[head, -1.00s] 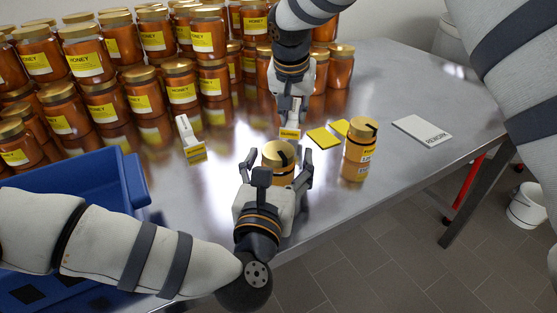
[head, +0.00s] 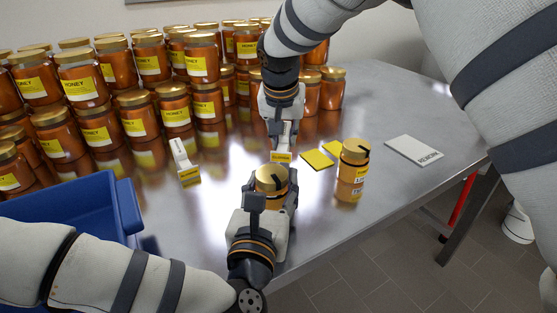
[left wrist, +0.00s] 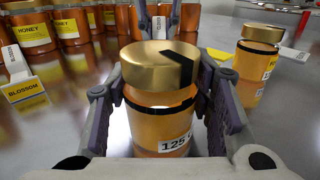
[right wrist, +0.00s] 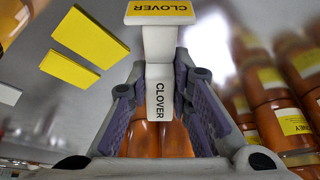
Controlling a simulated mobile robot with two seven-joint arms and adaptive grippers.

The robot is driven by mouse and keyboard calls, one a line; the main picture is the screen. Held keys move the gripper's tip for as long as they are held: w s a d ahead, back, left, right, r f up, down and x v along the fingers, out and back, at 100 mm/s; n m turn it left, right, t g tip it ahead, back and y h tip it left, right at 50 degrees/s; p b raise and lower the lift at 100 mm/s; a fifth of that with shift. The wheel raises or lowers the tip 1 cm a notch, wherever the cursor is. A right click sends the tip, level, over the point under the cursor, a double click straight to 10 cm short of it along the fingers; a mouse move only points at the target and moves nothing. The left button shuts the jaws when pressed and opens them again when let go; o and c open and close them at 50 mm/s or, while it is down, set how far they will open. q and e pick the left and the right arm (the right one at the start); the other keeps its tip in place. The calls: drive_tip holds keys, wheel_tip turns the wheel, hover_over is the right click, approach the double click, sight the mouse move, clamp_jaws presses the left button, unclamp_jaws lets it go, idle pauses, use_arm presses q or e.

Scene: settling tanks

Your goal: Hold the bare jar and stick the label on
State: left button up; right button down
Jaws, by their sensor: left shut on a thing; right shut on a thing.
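The jar (head: 271,179) is amber with a gold lid carrying a black mark. In the left wrist view the jar (left wrist: 150,135) stands upright, with a black band and a small white "125" sticker; no yellow label shows on its visible side. My left gripper (head: 271,192) is shut around its body. My right gripper (head: 281,132) is shut on a white applicator marked CLOVER (right wrist: 160,92). The applicator's end bears a yellow CLOVER label (right wrist: 160,9). In the head view this end (head: 282,157) is just behind the jar, apparently apart from it.
A second gold-lidded jar (head: 353,165) stands to the right, near two yellow pieces (head: 318,159). Rows of honey jars (head: 140,115) fill the back left. A blue crate (head: 90,205) is front left. A REWORK card (head: 414,150) lies right.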

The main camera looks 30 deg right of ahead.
sight(279, 157)
drive_tip(key=shift+s+a, duration=0.7)
drive_tip(key=shift+s, duration=0.35)
drive_tip(key=shift+s+a, duration=0.65)
drive_tip(key=shift+s, duration=0.35)
drive_tip(key=shift+s+a, duration=0.7)
drive_tip(key=shift+s, duration=0.35)
drive_tip(key=shift+s+a, duration=0.25)
drive_tip(key=shift+s, duration=0.05)
drive_tip(key=shift+w+d, duration=0.55)
drive_tip(key=shift+w, duration=0.3)
drive_tip(key=shift+w+d, duration=0.6)
drive_tip(key=shift+w, duration=0.2)
drive_tip(key=shift+w+d, duration=0.55)
drive_tip(key=shift+w, duration=0.3)
use_arm(q)
drive_tip(key=o, duration=1.5)
